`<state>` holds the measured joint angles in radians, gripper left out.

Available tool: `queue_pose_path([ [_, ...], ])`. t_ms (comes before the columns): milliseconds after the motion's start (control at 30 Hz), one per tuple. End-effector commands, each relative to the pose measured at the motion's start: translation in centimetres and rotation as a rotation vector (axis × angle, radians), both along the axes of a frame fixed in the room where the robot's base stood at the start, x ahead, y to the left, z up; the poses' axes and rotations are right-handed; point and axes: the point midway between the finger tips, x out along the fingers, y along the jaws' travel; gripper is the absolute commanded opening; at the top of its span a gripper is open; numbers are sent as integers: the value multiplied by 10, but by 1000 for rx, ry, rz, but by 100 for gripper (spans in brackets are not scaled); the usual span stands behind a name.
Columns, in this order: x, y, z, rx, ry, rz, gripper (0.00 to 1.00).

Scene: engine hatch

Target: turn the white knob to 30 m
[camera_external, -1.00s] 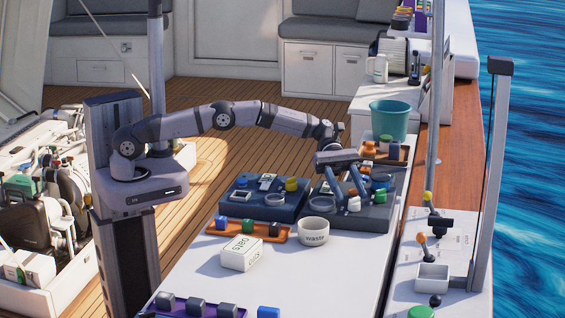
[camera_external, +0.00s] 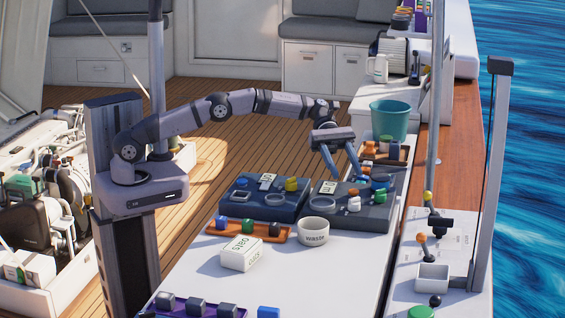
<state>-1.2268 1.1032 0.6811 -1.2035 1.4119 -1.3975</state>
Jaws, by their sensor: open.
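The white knob (camera_external: 354,204) stands on the right-hand dark panel (camera_external: 376,220). Its pointer and scale are too small to read. My gripper (camera_external: 346,180) is above that panel, its two blue-grey fingers spread apart and pointing down. The fingertips are empty and appear higher in the picture than the knob, apart from it. A small white label plate (camera_external: 329,187) stands on the same panel near the left finger; its text is not clearly legible.
A second dark panel (camera_external: 262,210) with a yellow knob is to the left. A teal bucket (camera_external: 389,120) stands behind. The front tabletop is partly clear.

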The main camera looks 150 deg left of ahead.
Motion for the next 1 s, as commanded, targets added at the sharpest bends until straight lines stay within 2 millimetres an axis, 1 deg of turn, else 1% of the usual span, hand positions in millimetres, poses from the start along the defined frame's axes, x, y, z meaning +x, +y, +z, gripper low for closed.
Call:
queue_pose_path([
  [67, 0, 0, 20, 4, -1, -2, 46],
  [233, 37, 2, 19, -20, 4, 97, 46],
  [367, 73, 5, 20, -41, 7, 218, 46],
  [500, 115, 4, 20, -75, 14, 391, 46],
  [600, 138, 1, 18, -101, 22, 531, 46],
  [633, 143, -1, 17, -107, 24, 574, 46],
  [700, 153, -5, 14, -122, 31, 673, 46],
  [800, 160, -15, 10, -136, 40, 816, 46],
  [933, 156, -31, 6, -138, 48, 1000, 46],
  [1000, 148, -42, 4, -133, 49, 1099, 46],
])
